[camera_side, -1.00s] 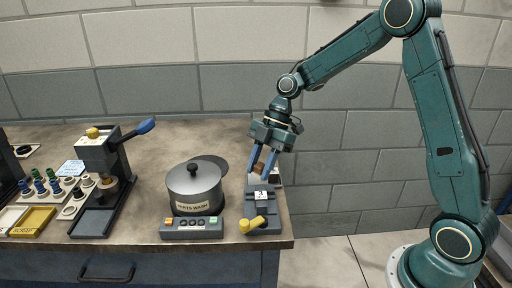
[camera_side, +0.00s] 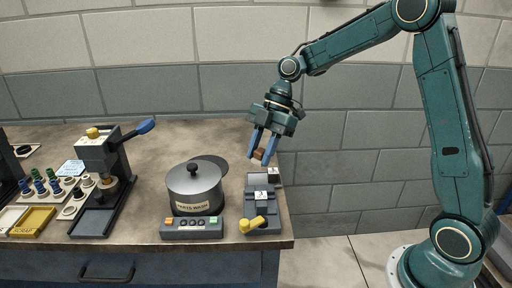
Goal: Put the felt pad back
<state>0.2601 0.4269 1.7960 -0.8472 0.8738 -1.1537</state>
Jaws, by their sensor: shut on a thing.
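My gripper (camera_side: 260,157) is at the right end of the bench, with its two blue fingers shut on a small brown piece (camera_side: 259,154), which may be the felt pad. It holds the piece in the air, above and behind a grey clamp-like fixture (camera_side: 261,205) with a yellow handle (camera_side: 252,224). The fixture's grey upper block shows clear of the fingers. The piece is small, and its underside cannot be made out.
A lever press (camera_side: 105,175), racks of coloured pegs and a yellow tray (camera_side: 34,221) are further left. The bench's back middle is clear.

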